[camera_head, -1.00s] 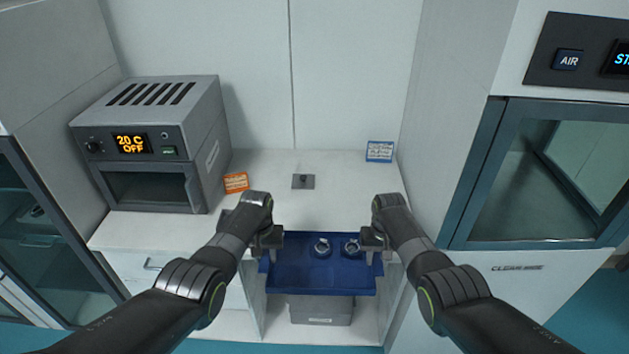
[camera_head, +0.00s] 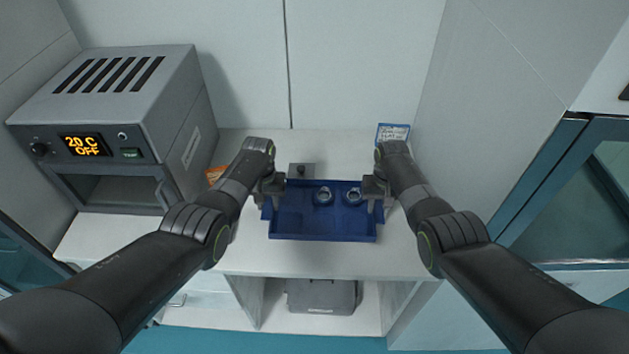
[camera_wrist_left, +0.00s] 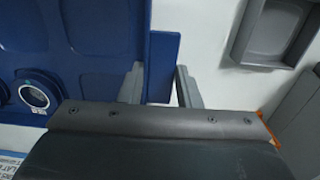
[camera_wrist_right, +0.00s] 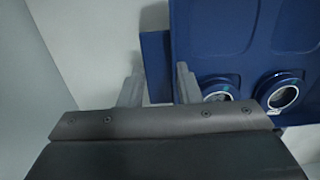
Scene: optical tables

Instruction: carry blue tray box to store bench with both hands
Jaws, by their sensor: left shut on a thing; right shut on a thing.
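The blue tray box (camera_head: 320,225) is over the white bench top (camera_head: 250,258) in the head view, with two ring-shaped metal parts (camera_head: 323,196) in its far half. My left gripper (camera_head: 268,196) is shut on the tray's left edge; in the left wrist view its fingers (camera_wrist_left: 160,85) straddle the blue rim (camera_wrist_left: 162,60). My right gripper (camera_head: 374,196) is shut on the right edge; in the right wrist view its fingers (camera_wrist_right: 158,88) straddle the rim (camera_wrist_right: 155,65). The tray looks level. I cannot tell whether its underside touches the bench.
A grey oven (camera_head: 125,125) reading 20 C OFF stands on the left of the bench. A cabinet wall (camera_head: 470,130) rises at right. A grey bin (camera_head: 322,297) sits below.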

